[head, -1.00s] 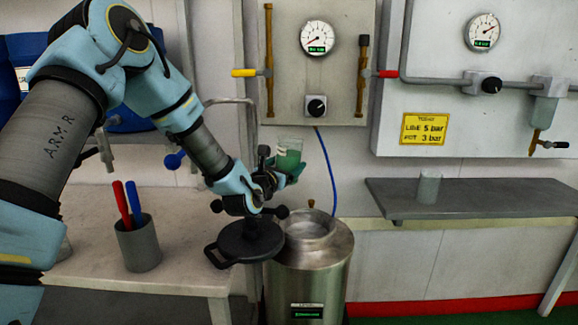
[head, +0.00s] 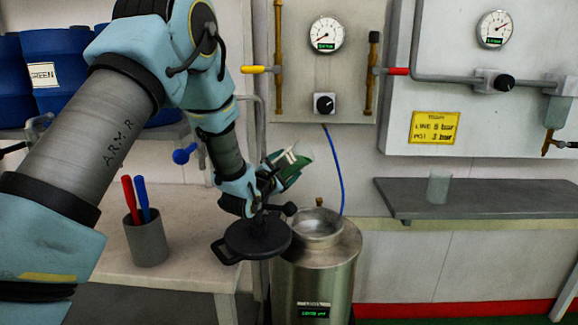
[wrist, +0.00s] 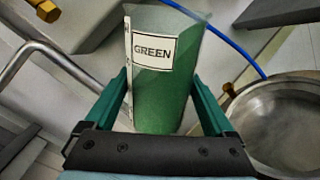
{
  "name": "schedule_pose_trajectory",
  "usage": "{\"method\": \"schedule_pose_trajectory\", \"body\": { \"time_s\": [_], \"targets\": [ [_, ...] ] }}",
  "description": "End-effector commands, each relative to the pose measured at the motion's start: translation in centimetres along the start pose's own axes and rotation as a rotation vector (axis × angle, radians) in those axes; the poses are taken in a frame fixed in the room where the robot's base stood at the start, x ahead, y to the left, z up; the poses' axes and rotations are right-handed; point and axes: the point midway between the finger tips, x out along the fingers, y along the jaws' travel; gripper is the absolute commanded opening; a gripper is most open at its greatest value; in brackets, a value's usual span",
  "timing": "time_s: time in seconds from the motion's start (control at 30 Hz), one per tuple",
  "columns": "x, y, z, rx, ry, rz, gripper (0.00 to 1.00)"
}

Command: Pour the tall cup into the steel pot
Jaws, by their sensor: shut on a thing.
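My gripper (head: 279,180) is shut on a tall translucent cup (head: 296,163) with green contents. In the wrist view the cup (wrist: 165,95) stands between the two green fingers and bears a white label reading GREEN. In the head view the cup is tilted, beside and above the steel pot (head: 315,280). The pot's round mouth is open and lies to the right of the cup in the wrist view (wrist: 285,125). I cannot see any stream leaving the cup.
A black round lid with a handle (head: 254,241) is left of the pot mouth, below my gripper. A grey holder (head: 146,243) with red and blue pens stands on the left table. A clear cup (head: 438,187) stands on the right shelf (head: 505,195). A blue hose (head: 333,165) hangs behind the pot.

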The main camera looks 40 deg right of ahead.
Motion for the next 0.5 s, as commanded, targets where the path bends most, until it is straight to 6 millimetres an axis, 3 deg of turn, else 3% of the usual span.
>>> {"method": "schedule_pose_trajectory", "body": {
  "time_s": [0.5],
  "targets": [
    [0.01,-0.26,0.80,0.418,-0.001,0.006,0.01]
  ]
}}
